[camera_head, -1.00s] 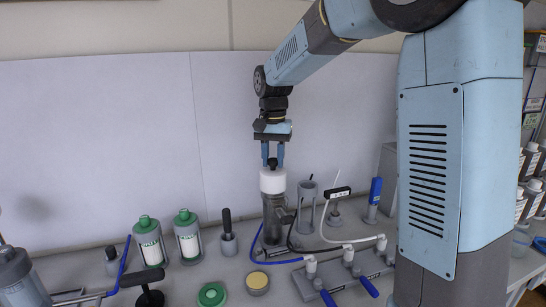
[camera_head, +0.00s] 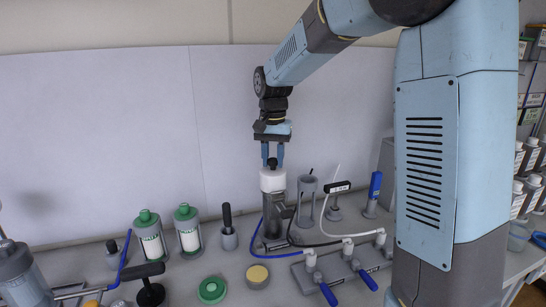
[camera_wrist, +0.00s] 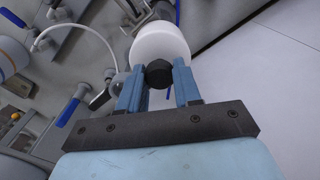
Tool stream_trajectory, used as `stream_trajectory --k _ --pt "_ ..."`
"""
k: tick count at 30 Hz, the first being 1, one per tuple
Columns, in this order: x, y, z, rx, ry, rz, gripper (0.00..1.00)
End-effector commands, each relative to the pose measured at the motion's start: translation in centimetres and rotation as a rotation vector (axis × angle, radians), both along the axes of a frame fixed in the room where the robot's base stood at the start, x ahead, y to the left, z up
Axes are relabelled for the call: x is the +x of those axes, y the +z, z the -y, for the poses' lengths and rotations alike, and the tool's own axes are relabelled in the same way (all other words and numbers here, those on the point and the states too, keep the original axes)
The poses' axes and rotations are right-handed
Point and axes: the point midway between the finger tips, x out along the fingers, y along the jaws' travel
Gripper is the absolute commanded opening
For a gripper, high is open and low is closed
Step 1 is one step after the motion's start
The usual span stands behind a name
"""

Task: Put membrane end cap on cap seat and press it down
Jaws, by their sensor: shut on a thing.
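The membrane end cap appears to be the white round cap (camera_head: 272,180) with a dark knob on top. It also shows in the wrist view (camera_wrist: 161,44). My gripper (camera_head: 272,163) points straight down, its two blue fingers shut on the dark knob (camera_wrist: 159,73). The cap is upright, directly over the top of a grey upright cylinder (camera_head: 273,215), which seems to be the cap seat's body. The cap hides the cylinder's top, so I cannot tell whether it is fully seated or slightly above.
Close right stand a grey tube holder (camera_head: 306,200) and a valve block with blue handles (camera_head: 325,291). Left are a black-handled tool (camera_head: 228,225) and two green-capped canisters (camera_head: 151,235). A green ring (camera_head: 212,289) and a tan-topped disc (camera_head: 257,274) lie in front.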

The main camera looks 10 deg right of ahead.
Motion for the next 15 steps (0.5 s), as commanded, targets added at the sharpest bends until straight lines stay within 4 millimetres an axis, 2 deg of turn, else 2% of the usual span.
stream_trajectory --k 7,8,15 --pt "0.0 -0.17 0.0 0.0 0.0 0.0 0.06" --pt "0.0 -0.17 0.0 0.0 0.0 0.0 0.35" --pt "0.01 -0.17 0.0 0.0 0.0 0.0 0.58"
